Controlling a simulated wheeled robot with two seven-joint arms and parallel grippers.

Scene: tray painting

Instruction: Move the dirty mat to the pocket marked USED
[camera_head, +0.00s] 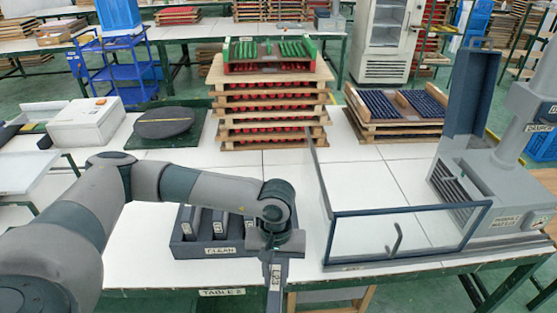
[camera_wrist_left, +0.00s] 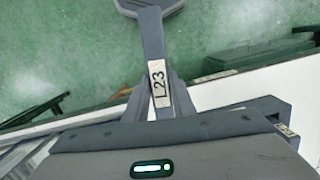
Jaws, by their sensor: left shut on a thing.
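My left gripper (camera_head: 275,243) is over the front right of a dark rack at the table's front edge. It is shut on a grey piece labelled L23 (camera_head: 275,276), which hangs down past the table edge. In the left wrist view the L23 piece (camera_wrist_left: 154,70) is a narrow bar with a wider far end, between the fingers (camera_wrist_left: 156,100). I cannot tell whether it is the dirty mat. The rack (camera_head: 186,248) is marked CLEAN and holds several upright dark pieces (camera_head: 220,222). My arm hides its right part. I see no USED label. My right gripper is not in view.
A glass-panelled frame (camera_head: 405,232) stands right of the rack, with a grey machine (camera_head: 500,185) beyond it. Stacked wooden trays (camera_head: 268,110) stand behind, a lower stack (camera_head: 395,112) to their right. White tabletop (camera_head: 265,165) is clear between rack and trays.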

